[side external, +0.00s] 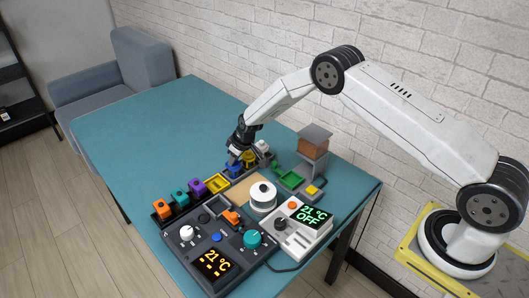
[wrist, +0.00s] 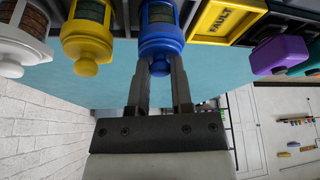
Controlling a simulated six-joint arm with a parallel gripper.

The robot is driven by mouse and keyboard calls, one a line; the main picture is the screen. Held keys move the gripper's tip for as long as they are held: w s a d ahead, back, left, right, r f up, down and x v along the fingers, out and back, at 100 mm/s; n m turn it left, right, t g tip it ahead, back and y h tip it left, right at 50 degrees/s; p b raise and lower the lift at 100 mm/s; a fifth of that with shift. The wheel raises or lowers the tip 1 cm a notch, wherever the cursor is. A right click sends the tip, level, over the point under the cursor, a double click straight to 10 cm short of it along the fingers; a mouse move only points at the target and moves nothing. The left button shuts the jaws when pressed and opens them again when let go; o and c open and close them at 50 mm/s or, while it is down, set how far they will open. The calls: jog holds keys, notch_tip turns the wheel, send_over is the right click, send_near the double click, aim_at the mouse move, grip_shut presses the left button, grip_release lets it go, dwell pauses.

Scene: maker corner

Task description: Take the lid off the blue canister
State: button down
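The blue canister (side external: 235,169) stands in a row with a yellow and a white canister on the table, below my gripper in the side view. In the wrist view its blue lid (wrist: 160,45) has a small round knob (wrist: 159,68) and is seated on the dark, see-through body (wrist: 160,13). My gripper (wrist: 161,68) is over the lid, with one finger on each side of the knob. The fingertips are very close to the knob; I cannot tell whether they touch it. In the side view my gripper (side external: 240,149) partly hides the canisters.
The yellow canister (wrist: 87,38) and white canister (wrist: 22,40) stand close beside it. A yellow FAULT tray (wrist: 228,18) is on the other side. Control panels, a white spool (side external: 262,197) and colored blocks (side external: 180,197) crowd the front. The table's far left (side external: 165,115) is clear.

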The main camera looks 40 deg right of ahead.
dwell(0.4)
jog(key=shift+r, duration=0.75)
jog(key=s+r, duration=1.1)
jog(key=s, duration=0.3)
jog(key=shift+r, duration=0.2)
jog(key=shift+s+d+f, duration=0.1)
jog(key=shift+s, duration=0.05)
